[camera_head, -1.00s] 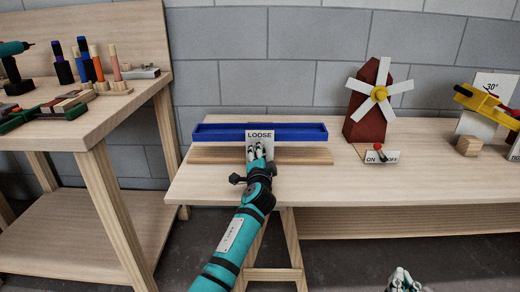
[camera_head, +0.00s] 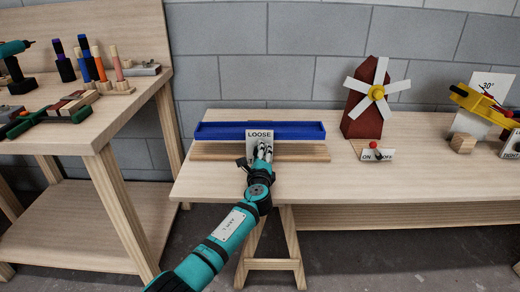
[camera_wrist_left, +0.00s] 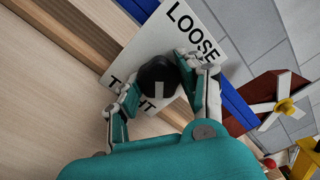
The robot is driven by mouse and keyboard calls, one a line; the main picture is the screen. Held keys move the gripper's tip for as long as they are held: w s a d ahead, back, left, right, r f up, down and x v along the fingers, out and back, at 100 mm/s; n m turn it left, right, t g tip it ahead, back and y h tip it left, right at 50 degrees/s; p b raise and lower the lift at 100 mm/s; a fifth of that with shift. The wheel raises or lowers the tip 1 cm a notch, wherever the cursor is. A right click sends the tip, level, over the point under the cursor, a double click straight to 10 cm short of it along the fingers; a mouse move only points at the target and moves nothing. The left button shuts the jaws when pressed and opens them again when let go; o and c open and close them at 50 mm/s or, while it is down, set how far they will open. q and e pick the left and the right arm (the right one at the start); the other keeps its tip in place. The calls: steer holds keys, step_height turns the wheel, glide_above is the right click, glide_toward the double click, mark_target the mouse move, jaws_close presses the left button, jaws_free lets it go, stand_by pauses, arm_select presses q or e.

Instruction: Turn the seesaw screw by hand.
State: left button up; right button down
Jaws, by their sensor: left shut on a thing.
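The seesaw's blue beam (camera_head: 220,131) lies about level above a wooden base (camera_head: 215,151) on the bench. A white plate (camera_head: 253,134) marked LOOSE stands at its middle. In the left wrist view the plate (camera_wrist_left: 150,38) reads LOOSE at one end and TIGHT, partly covered, at the other. The black screw knob (camera_wrist_left: 158,76) is in front of the plate. My left gripper (camera_head: 263,152) is shut on the knob, with fingers on both sides of it in the left wrist view (camera_wrist_left: 160,92). My right gripper is out of view.
A red windmill (camera_head: 366,112) and an ON/OFF switch plate (camera_head: 378,154) stand to the right. A yellow clamp-like device (camera_head: 478,102) and a wooden block (camera_head: 463,143) are farther right. The left bench holds a drill (camera_head: 14,68) and other tools.

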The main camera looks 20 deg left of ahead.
arm_select(q)
steer(key=m+p, duration=0.1)
steer(key=m, duration=0.2)
steer(key=m+p, duration=0.2)
steer(key=m, duration=0.2)
steer(key=shift+p, duration=0.35)
steer(key=shift+f+m, duration=0.15)
steer(key=shift+m, duration=0.45)
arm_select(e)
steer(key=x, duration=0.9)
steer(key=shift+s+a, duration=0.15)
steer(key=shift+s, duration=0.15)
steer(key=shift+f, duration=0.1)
arm_select(q)
steer(key=o, duration=1.2)
